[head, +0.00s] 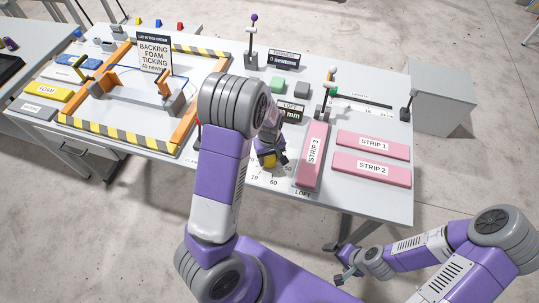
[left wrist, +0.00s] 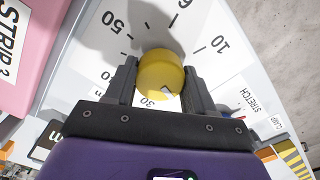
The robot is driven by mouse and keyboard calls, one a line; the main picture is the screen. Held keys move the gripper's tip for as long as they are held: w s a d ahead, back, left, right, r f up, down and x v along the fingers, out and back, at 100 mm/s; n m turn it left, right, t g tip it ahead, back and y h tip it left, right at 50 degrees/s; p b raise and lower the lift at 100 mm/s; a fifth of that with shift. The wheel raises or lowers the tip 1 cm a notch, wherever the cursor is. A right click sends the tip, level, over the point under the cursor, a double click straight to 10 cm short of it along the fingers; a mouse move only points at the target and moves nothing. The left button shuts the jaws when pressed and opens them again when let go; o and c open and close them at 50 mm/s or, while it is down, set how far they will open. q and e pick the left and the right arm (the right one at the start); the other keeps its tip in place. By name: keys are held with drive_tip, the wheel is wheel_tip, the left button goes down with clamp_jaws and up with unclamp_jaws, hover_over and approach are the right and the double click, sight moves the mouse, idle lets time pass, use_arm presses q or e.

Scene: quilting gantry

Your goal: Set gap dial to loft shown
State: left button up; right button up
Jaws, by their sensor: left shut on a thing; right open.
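The gap dial is a round yellow knob (left wrist: 161,72), with a printed scale (left wrist: 215,62) around it; 10, 30, 50 and 60 are among the numbers. In the left wrist view my left gripper (left wrist: 160,85) has a finger on each side of the knob, closed on it. A small pale mark on the knob lies on its near side, close to the 30. In the head view the knob (head: 269,160) is partly covered by my left gripper (head: 271,156). The loft sign (head: 291,110) is partly hidden by my arm; only "mm" and part of a digit show. My right gripper (head: 345,274) is open and empty, off the table.
The pink strip 3 (head: 312,150) lies just right of the dial, with strip 1 (head: 373,144) and strip 2 (head: 371,169) beyond. A striped frame (head: 122,138) fills the left. A grey cabinet (head: 443,95) stands at right.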

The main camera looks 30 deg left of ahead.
sight(270, 158)
use_arm(q)
drive_tip(key=shift+n+p, duration=0.45)
drive_tip(key=shift+n, duration=0.55)
drive_tip(key=o, duration=1)
drive_tip(key=shift+r, duration=0.1)
wheel_tip(270, 158, up, 8)
drive_tip(key=shift+f+p, duration=0.25)
drive_tip(key=shift+p, duration=0.5)
